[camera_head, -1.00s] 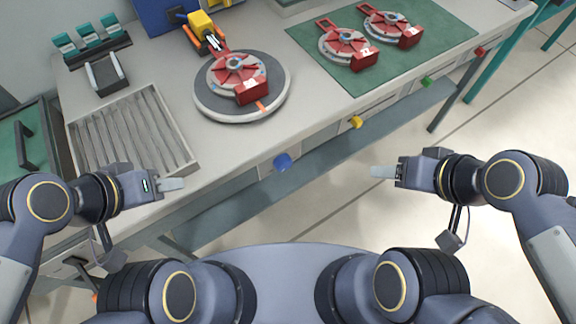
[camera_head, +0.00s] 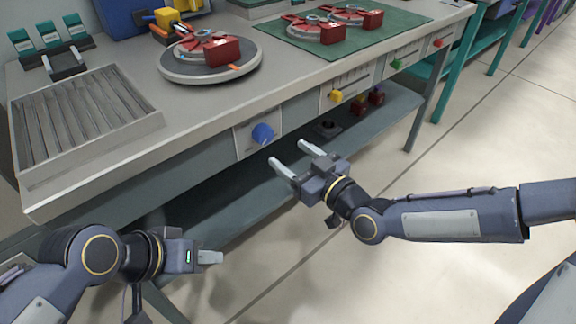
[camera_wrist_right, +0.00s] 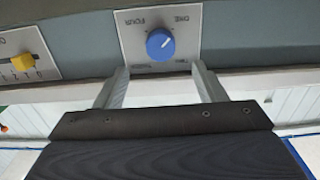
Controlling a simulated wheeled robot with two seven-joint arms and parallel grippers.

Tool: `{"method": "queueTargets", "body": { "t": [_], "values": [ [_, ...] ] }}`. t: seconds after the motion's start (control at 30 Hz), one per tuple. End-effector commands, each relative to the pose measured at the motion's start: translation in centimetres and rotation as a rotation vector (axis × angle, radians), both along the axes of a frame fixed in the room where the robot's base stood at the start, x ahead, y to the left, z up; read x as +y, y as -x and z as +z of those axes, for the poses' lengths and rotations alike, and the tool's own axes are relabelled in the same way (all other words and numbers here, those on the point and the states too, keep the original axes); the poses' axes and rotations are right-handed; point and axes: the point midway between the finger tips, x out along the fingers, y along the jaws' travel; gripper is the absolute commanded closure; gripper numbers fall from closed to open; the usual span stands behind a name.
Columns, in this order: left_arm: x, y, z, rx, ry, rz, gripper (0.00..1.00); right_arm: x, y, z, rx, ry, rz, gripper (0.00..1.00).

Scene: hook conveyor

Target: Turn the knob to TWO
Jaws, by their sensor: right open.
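The blue knob (camera_head: 263,134) sits on a white plate on the bench's front face.
A yellow slider (camera_head: 336,97), a green control (camera_head: 396,63) and a red control (camera_head: 438,43) lie along the front face to the right. A shelf (camera_head: 390,112) with small parts runs below. Floor in front is free.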

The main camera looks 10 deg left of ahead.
Motion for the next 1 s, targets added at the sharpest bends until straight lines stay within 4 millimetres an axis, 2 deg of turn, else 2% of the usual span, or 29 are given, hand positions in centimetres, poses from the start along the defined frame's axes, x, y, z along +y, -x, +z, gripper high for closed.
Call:
{"method": "queueTargets", "body": {
  "t": [0.17,0.53,0.9,0.93,1.0],
  "values": [
    [0.0,0.0,-0.2,-0.001,0.000,0.000,0.64,1.5,-0.9,0.1,-0.008,-0.019,0.004,0.36],
    [0.0,0.0,-0.7,-0.001,0.000,0.000,0.64,5.7,-4.2,0.0,-0.007,-0.015,0.003,0.36],
    [0.0,0.0,-0.7,0.000,0.000,0.000,0.64,6.3,-4.8,0.1,-0.005,-0.013,0.001,0.36],
    [0.0,0.0,-0.7,0.000,0.000,0.000,0.64,6.3,-4.8,0.1,-0.005,-0.013,0.001,0.37],
    [0.0,0.0,-0.7,0.000,0.000,0.000,0.64,6.3,-4.8,0.1,-0.005,-0.013,0.001,0.46]
  ]
}}
